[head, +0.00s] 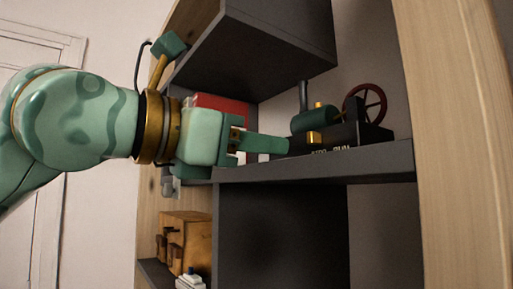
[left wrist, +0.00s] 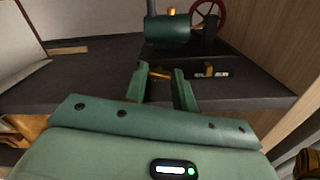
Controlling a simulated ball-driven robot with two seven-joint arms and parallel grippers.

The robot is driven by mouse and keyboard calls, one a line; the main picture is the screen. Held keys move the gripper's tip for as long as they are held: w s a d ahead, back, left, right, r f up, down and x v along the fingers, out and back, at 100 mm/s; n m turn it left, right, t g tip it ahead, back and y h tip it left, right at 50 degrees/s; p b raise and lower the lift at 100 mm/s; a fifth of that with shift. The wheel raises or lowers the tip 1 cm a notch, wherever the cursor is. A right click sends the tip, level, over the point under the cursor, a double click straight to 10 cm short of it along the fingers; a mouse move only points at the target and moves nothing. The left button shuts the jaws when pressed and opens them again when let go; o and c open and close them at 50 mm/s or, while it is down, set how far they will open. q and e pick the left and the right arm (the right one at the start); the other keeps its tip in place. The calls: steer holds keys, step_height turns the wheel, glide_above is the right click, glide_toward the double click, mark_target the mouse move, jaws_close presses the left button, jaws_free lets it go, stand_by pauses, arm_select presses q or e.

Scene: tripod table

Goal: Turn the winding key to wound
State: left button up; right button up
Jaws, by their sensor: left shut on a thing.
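A dark toy engine (head: 340,140) with a green boiler (head: 315,119) and a red spoked wheel (head: 364,104) stands on the grey shelf. It also shows in the left wrist view (left wrist: 167,29). My left gripper (head: 287,146) reaches in from the left to the engine's near left end. In the left wrist view, its fingers (left wrist: 160,70) close around a small brass piece (left wrist: 160,74) at the engine's base. This may be the winding key; its shape is mostly hidden. A separate brass block (left wrist: 209,68) sits on the front, beside white lettering. My right gripper is not in view.
The engine's shelf (head: 375,163) ends in a front edge below my left gripper. A dark cabinet box (head: 265,55) hangs above, and a red object (head: 220,105) stands behind my gripper. A wooden upright (head: 440,130) bounds the right. A wooden object (head: 187,238) sits lower left.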

arm_select(q)
steer(key=shift+m, duration=0.6)
steer(key=o, duration=1)
